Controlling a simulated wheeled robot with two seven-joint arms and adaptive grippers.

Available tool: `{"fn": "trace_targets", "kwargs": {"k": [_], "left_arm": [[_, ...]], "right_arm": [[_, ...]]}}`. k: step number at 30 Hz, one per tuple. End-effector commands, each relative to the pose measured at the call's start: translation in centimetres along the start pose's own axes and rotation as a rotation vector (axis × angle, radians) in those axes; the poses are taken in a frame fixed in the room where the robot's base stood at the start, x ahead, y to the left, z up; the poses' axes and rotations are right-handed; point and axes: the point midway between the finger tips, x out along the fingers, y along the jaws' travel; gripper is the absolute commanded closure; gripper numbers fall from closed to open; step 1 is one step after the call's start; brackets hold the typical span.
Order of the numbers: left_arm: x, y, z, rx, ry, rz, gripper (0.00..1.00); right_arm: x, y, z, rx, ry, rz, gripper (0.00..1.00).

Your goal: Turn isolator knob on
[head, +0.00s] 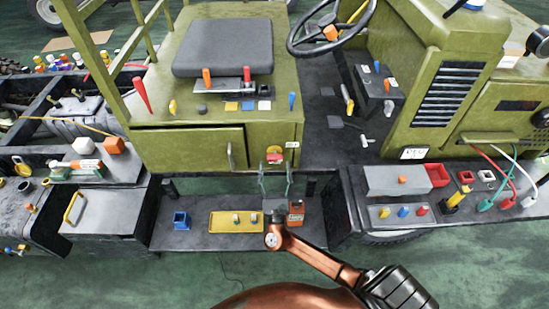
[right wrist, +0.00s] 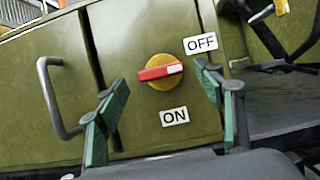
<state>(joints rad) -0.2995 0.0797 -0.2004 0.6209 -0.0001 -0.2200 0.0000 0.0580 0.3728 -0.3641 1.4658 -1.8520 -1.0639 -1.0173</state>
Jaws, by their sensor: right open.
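The isolator knob (head: 274,157) is on the green front panel below the seat. In the right wrist view, the knob (right wrist: 160,72) has a red handle on a round yellow base. Its white-marked end points right, slightly upward. A white OFF label (right wrist: 200,43) is at its upper right, and an ON label (right wrist: 174,116) is below it. My right gripper (head: 275,178) is open just below and in front of the knob. In the right wrist view, its green-padded fingers (right wrist: 163,90) stand on either side of the knob, apart from it. My left gripper is not in view.
A bar handle (head: 230,156) sticks out left of the knob. Below is a dark step (head: 190,242) with a yellow tray (head: 220,228), a blue holder (head: 180,220) and an orange box (head: 296,212). A steering wheel (head: 304,50) is at upper right.

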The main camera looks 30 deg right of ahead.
Motion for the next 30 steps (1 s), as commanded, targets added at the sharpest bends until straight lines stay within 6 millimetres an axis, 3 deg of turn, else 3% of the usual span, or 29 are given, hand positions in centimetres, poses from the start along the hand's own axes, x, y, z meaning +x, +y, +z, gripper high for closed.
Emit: {"fn": "trace_targets", "kwargs": {"k": [3, 9, 19, 30], "left_arm": [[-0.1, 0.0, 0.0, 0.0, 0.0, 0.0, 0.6], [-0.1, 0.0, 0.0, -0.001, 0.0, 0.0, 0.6], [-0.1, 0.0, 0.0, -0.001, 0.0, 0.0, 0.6], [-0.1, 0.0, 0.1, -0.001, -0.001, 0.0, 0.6]], "right_arm": [[2.0, -0.1, 0.0, 0.001, 0.0, -0.002, 0.38], [4.0, -0.1, 0.0, 0.002, 0.002, -0.002, 0.38], [4.4, -0.1, -0.1, 0.003, 0.002, -0.003, 0.38], [4.3, -0.1, -0.1, 0.004, 0.002, -0.002, 0.62]]}}
